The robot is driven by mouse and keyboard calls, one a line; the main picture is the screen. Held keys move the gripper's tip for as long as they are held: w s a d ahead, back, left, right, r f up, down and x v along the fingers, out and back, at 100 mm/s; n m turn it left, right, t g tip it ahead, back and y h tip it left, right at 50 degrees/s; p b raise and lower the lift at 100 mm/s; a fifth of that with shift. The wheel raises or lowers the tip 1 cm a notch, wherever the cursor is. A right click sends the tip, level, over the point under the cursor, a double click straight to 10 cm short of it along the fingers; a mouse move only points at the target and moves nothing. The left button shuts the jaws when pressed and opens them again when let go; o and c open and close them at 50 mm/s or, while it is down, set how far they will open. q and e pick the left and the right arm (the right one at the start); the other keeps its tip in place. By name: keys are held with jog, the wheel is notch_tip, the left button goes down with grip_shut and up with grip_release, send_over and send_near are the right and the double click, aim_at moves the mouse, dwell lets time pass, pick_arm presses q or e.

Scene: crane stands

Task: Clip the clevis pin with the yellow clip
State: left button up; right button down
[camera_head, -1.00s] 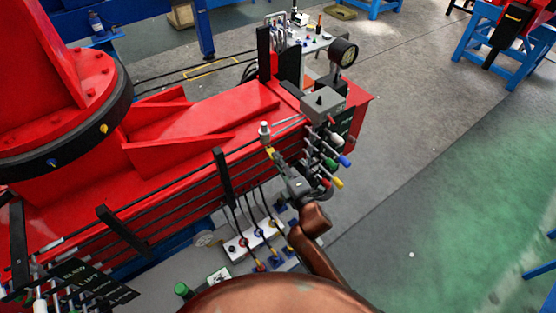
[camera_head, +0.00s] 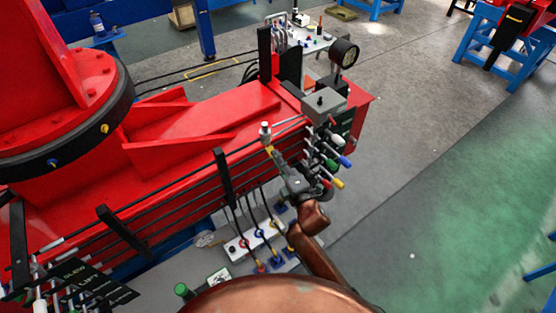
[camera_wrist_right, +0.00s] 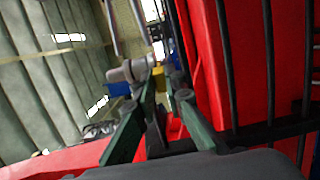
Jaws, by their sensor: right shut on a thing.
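The clevis pin (camera_head: 265,130) is a small pale grey cylinder standing up at the near edge of the red crane beam. It also shows in the right wrist view (camera_wrist_right: 128,72), left of the fingertips. My right gripper (camera_head: 272,154) reaches up to it from below right. It is shut on the yellow clip (camera_head: 269,149), of which only a small piece shows between the fingertips. In the right wrist view the yellow clip (camera_wrist_right: 158,78) appears right beside the pin. I cannot tell whether the clip touches it or is around it. My left gripper is not in view.
The red beam (camera_head: 220,115) carries black hose lines along its near side. Levers with coloured knobs (camera_head: 338,165) stand close to the right of my right gripper, with a gauge (camera_head: 344,52) behind. A white block with hose fittings (camera_head: 258,238) lies below.

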jog(key=shift+x, duration=1)
jog(key=c, duration=1.9)
grip_release()
jog(key=p+v, duration=0.1)
jog(key=v, duration=0.4)
jog(key=shift+p, duration=0.35)
